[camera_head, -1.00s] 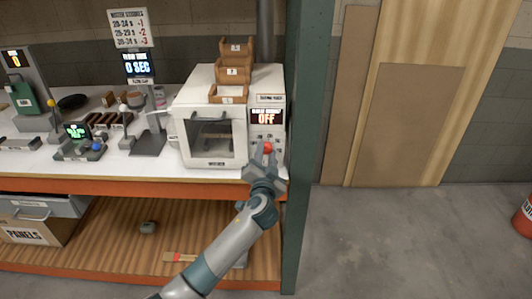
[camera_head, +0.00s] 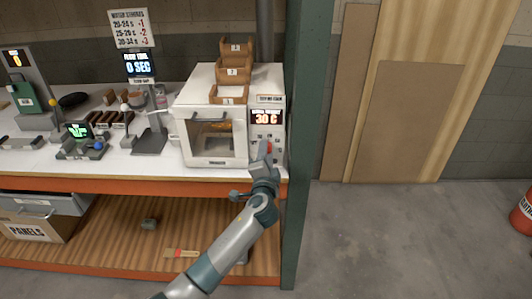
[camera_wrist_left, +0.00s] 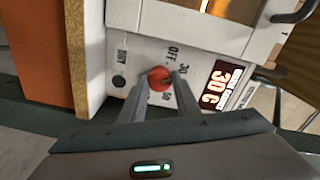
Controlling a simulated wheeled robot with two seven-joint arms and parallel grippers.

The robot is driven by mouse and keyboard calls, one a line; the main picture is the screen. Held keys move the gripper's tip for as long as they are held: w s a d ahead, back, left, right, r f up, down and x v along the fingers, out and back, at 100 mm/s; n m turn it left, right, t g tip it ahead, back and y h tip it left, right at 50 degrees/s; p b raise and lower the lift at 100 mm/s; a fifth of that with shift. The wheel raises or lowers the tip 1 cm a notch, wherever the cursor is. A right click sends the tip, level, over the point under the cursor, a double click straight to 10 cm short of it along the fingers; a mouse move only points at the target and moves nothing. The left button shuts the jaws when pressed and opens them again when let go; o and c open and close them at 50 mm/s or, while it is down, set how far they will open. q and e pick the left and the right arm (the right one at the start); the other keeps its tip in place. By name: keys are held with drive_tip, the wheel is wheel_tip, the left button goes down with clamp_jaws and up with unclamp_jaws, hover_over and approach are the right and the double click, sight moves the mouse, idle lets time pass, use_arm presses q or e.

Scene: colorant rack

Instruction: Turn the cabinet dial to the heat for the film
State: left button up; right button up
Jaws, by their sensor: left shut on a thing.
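The white drying cabinet (camera_head: 214,160) stands at the right end of the bench. Its window glows orange inside. Its display (camera_head: 267,118) reads 30 C, and the display also shows in the wrist view (camera_wrist_left: 222,85). The red dial (camera_wrist_left: 159,79) sits on the panel below the display, with OFF, 30 and 50 legible around it. My left gripper (camera_head: 266,150) is shut on the dial, one finger on each side, as the wrist view (camera_wrist_left: 156,90) shows. In the head view the fingers hide most of the dial. My right gripper is not in view.
Stacked wooden trays (camera_head: 234,71) stand on the cabinet. A green post (camera_head: 307,140) rises close to its right. A sign (camera_head: 130,28) lists second ranges with -1, -2, -3. A screen (camera_head: 139,64) reads 0 SEC. Bench tools stand left of the cabinet.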

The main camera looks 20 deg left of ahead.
use_arm(q)
drive_tip(key=o, duration=1)
drive_tip(key=shift+o, duration=0.2)
drive_tip(key=b+v, duration=0.4)
drive_tip(key=v, duration=1.3)
drive_tip(key=shift+s, duration=0.25)
